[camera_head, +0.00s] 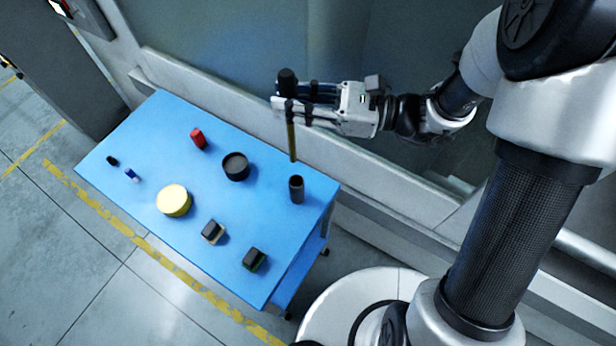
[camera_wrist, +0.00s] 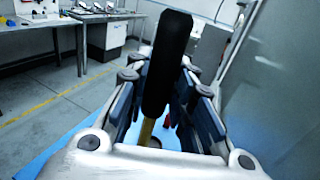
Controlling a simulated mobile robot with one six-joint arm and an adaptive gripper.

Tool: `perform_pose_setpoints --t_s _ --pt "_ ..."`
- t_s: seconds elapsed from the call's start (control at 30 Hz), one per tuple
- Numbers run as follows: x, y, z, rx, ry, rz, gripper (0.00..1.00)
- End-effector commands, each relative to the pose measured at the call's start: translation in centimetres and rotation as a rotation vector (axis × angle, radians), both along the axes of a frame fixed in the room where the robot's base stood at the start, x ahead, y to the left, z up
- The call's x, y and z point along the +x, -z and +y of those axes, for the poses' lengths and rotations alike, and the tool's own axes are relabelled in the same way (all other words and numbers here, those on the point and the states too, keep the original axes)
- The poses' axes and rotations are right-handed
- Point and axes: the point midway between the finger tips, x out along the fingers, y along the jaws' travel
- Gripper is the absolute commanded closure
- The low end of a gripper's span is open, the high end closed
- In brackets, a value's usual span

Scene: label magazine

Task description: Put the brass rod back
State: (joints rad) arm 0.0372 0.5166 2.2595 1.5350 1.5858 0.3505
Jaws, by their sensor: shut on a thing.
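The brass rod (camera_head: 292,142) hangs upright from my gripper (camera_head: 290,103) in the head view, its black handle on top. My gripper is shut on the rod near the handle. The rod's lower end is in the air above the far right part of the blue table, near a dark upright open cylinder (camera_head: 296,189) that stands on the table. In the wrist view the black handle (camera_wrist: 167,63) rises between the fingers, with a bit of brass (camera_wrist: 147,130) below it.
On the blue table (camera_head: 135,205) stand a black round holder (camera_head: 236,166), a yellow disc (camera_head: 173,200), a red block (camera_head: 198,138), two dark-topped blocks (camera_head: 213,231) (camera_head: 255,259), a small blue-white piece (camera_head: 132,175) and a small black piece (camera_head: 112,161). A wall runs behind the table.

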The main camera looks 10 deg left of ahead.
Motion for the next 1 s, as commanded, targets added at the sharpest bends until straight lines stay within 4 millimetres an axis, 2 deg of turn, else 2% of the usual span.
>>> perform_pose_setpoints --t_s 0.17,0.5,0.6,0.7,0.87,1.0 --pt "0.0 2.6 0.0 0.001 0.000 0.022 1.00" --pt "0.0 11.8 0.0 0.002 0.001 0.021 1.00" --pt "0.0 13.9 0.0 0.002 0.001 0.018 1.00" --pt "0.0 15.1 0.0 0.002 0.001 0.017 1.00" --pt "0.0 16.0 0.0 0.001 0.002 0.014 1.00" --pt "0.0 17.8 0.0 0.001 0.002 0.016 1.00"
